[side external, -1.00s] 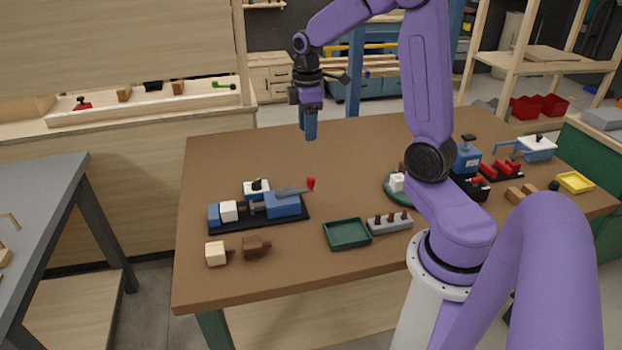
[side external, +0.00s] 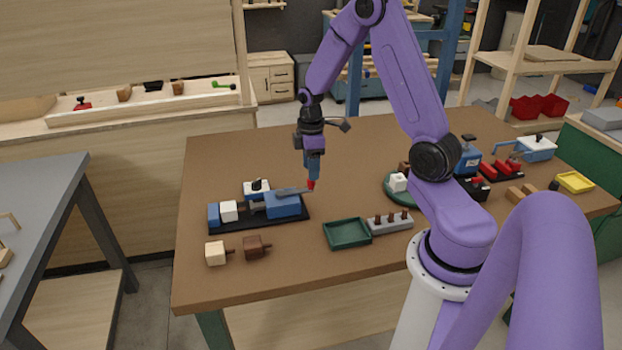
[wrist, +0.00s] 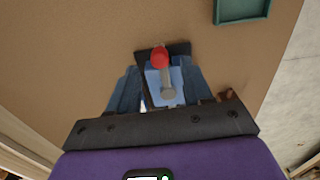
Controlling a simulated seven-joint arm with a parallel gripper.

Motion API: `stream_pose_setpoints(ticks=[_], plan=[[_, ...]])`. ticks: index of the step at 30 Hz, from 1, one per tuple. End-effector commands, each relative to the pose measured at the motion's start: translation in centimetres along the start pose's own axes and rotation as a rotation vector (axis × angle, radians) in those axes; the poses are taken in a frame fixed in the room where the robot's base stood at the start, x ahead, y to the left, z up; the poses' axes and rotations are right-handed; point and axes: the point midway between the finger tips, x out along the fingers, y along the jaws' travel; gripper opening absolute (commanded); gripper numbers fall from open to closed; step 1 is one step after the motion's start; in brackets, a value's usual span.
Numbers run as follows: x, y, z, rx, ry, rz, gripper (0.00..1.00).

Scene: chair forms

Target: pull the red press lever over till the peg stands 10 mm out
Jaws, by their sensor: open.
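The press (side external: 283,206) is a blue body on a black base, with a white block and a blue end block at its left. Its grey lever (side external: 293,191) lies slanted over the body and ends in a red knob (side external: 311,186) at the right. My gripper (side external: 312,180) is open, pointing down right at the knob. In the wrist view my gripper (wrist: 161,72) has one blue finger on each side of the lever, and the red knob (wrist: 160,57) shows between the fingertips. I cannot tell whether a finger touches it. The peg's standout is not clear to me.
A green tray (side external: 347,245) and a grey holder with brown pegs (side external: 390,222) lie right of the press. A cream block (side external: 215,257) and a brown block (side external: 254,247) lie in front. More fixtures crowd the table's right side. The back middle is clear.

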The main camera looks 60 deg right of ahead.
Motion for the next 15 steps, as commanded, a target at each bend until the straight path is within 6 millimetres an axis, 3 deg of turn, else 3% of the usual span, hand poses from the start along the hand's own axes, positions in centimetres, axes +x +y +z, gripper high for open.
stream_pose_setpoints(ticks=[6, 15], plan=[[3.1, 0.0, 0.0, 0.000, -0.001, -0.002, 0.50], [4.6, 0.0, 0.0, 0.000, 0.001, 0.001, 0.50]])
